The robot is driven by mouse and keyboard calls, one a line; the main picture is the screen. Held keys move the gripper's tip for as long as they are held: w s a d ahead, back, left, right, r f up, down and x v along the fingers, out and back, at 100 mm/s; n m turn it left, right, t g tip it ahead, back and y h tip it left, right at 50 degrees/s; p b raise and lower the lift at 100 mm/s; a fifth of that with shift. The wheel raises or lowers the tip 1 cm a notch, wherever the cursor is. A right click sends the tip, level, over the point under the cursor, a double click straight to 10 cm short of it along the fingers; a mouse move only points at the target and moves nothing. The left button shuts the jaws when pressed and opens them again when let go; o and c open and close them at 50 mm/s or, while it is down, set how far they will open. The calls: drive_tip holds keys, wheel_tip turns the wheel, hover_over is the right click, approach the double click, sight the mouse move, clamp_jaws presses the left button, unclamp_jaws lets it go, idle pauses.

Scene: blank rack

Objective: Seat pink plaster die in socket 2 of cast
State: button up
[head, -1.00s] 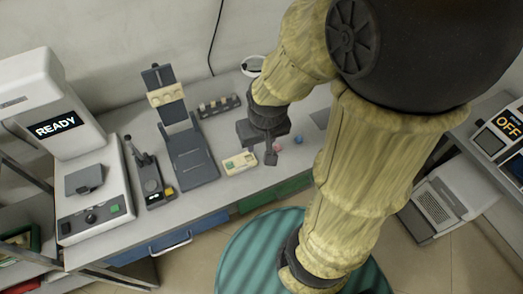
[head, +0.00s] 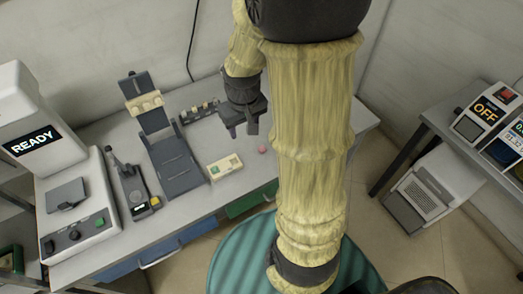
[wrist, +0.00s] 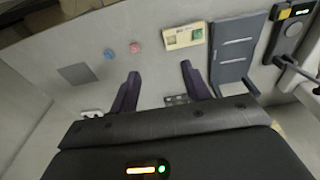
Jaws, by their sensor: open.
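The pink plaster die (head: 262,150) lies on the bench, just right of the cream block (head: 225,167) that looks like the cast. The die also shows in the wrist view (wrist: 134,47), with the block (wrist: 184,38) to its right. The block has small marks or sockets and a green spot; their numbers are too small to read. My gripper (head: 242,130) is open and empty, above the bench and apart from the die. In the wrist view its two fingers (wrist: 160,72) stand apart with only bench between them.
A blue die (wrist: 108,53) lies beside the pink one; my arm hides it in the head view. A dark rack (head: 198,112) with small pieces stands behind. A dark stand (head: 170,155) with a cream piece is to the left, then a READY machine (head: 75,215).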

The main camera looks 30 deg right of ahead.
drive_tip(key=g, duration=0.2)
hover_over(262, 146)
wheel_tip(262, 146, down, 5)
drive_tip(key=shift+s+a+b, duration=0.1)
drive_tip(key=shift+a+b, duration=0.05)
drive_tip(key=shift+b, duration=0.3)
drive_tip(key=shift+f, duration=0.1)
wheel_tip(262, 146, down, 12)
drive_tip(key=shift+f+p, duration=0.1)
drive_tip(key=shift+p, duration=0.55)
drive_tip(key=shift+f+p, duration=0.75)
drive_tip(key=shift+f, duration=1.85)
